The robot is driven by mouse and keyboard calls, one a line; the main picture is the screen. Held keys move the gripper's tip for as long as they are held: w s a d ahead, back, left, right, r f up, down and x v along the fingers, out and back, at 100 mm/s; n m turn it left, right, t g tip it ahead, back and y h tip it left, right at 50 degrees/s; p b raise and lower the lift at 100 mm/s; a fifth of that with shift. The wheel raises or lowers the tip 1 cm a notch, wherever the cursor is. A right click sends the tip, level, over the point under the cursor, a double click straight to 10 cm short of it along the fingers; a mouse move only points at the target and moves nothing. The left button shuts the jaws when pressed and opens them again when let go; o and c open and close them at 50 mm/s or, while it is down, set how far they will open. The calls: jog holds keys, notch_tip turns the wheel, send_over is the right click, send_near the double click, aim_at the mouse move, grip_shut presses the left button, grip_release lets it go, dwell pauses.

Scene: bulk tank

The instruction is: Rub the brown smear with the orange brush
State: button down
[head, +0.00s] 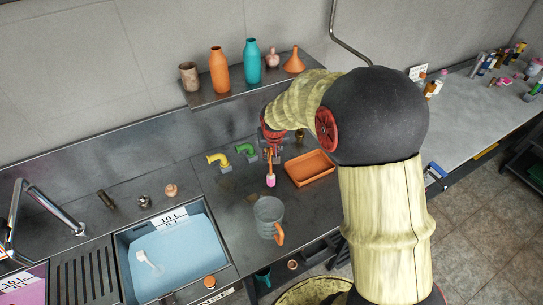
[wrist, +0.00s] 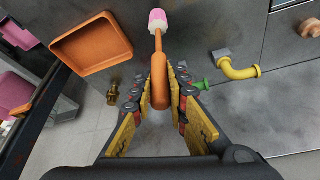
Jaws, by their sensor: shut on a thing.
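The orange brush (head: 269,159) has an orange handle and a pink and white head. My gripper (head: 271,143) is shut on its handle, and the brush hangs head down above the dark metal counter (head: 222,194). In the wrist view the handle of the orange brush (wrist: 160,80) lies between the two yellow-padded fingers of my gripper (wrist: 161,92), with the pink end pointing away. I cannot tell whether the head touches the counter. I cannot clearly make out the brown smear in either view.
An orange tray (head: 310,169) lies right of the brush. A grey jug (head: 268,214) with an orange handle stands in front. Yellow (head: 218,159) and green (head: 245,149) pipes stand left. A shelf (head: 205,99) with vases is behind. A blue basin (head: 165,255) is front left.

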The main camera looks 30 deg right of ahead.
jog(key=shift+s+a+r+p, duration=0.1)
jog(key=shift+r+p, duration=0.7)
jog(key=shift+r, duration=0.9)
jog(key=shift+f, duration=0.1)
